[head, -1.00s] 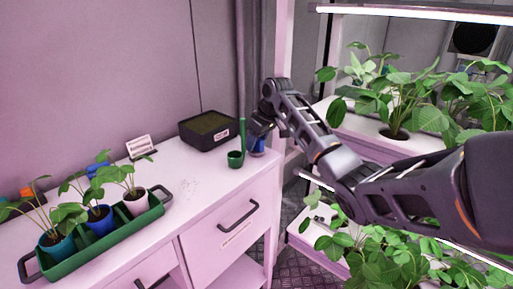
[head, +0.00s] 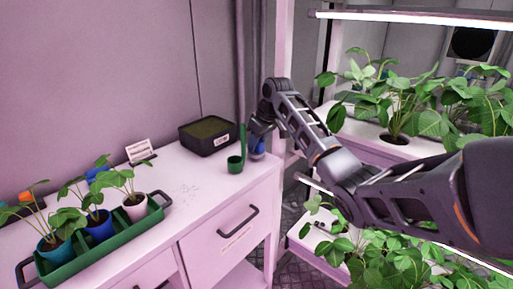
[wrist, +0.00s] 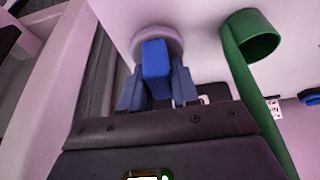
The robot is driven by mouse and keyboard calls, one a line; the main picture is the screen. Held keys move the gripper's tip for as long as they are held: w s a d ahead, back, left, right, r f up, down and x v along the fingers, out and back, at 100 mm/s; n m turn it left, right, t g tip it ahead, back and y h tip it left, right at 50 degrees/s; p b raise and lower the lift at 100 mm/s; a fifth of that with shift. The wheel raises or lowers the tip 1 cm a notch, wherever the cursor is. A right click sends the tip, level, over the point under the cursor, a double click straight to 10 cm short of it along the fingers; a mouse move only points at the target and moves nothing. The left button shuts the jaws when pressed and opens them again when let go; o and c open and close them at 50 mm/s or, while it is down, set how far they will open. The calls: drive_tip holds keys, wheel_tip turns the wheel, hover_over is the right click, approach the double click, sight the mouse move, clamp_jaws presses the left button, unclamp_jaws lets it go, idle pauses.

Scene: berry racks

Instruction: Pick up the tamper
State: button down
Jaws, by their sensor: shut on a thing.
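The tamper has a blue handle (wrist: 157,70) and a round pale disc (wrist: 170,37) in the wrist view. In the head view its blue part (head: 258,149) shows just below my gripper (head: 257,137), at the right end of the white bench. In the wrist view both fingers of my gripper (wrist: 158,88) are shut on the handle, one on each side. I cannot tell whether the disc touches the bench top.
A green long-handled scoop (head: 235,164) stands close to the left of the tamper. A dark soil box (head: 203,146) and a small sign (head: 139,151) are behind. A green tray (head: 125,236) of potted plants is at left. A plant rack (head: 360,145) is at right.

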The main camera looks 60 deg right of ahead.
drive_tip(key=r, duration=0.2)
drive_tip(key=s+r, duration=0.1)
drive_tip(key=shift+d+r+b, duration=0.1)
drive_tip(key=shift+d+b, duration=0.2)
drive_tip(key=s+d+r+b, duration=0.1)
drive_tip(key=s+d+r, duration=0.3)
drive_tip(key=s, duration=0.5)
drive_tip(key=v, duration=0.2)
drive_tip(key=shift+r, duration=0.25)
drive_tip(key=c, duration=1.4)
unclamp_jaws()
drive_tip(key=c, duration=0.4)
